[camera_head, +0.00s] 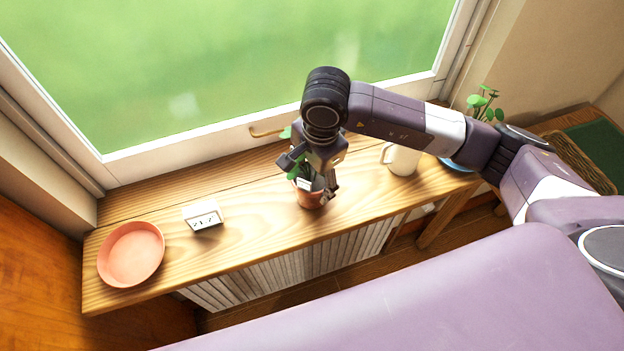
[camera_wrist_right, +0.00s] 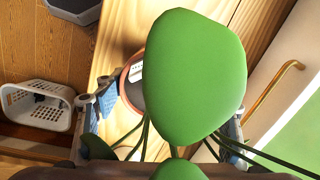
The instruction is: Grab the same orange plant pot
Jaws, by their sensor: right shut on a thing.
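The orange plant pot (camera_head: 309,196) with a green plant stands on the wooden windowsill shelf in the head view, below my right gripper (camera_head: 318,180). My right gripper reaches down over it and is shut on the pot. In the right wrist view, the pot's rim (camera_wrist_right: 126,72) and dark soil show between the fingers. A large green leaf (camera_wrist_right: 195,75) hides much of the pot and part of the fingers. My left gripper is in neither view.
On the wooden shelf (camera_head: 255,205) stand a shallow orange dish (camera_head: 131,254), a small white clock (camera_head: 203,216) and a white mug (camera_head: 402,160). Another green plant (camera_head: 484,104) is at the right. The window is behind. A white basket (camera_wrist_right: 38,105) sits on the floor.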

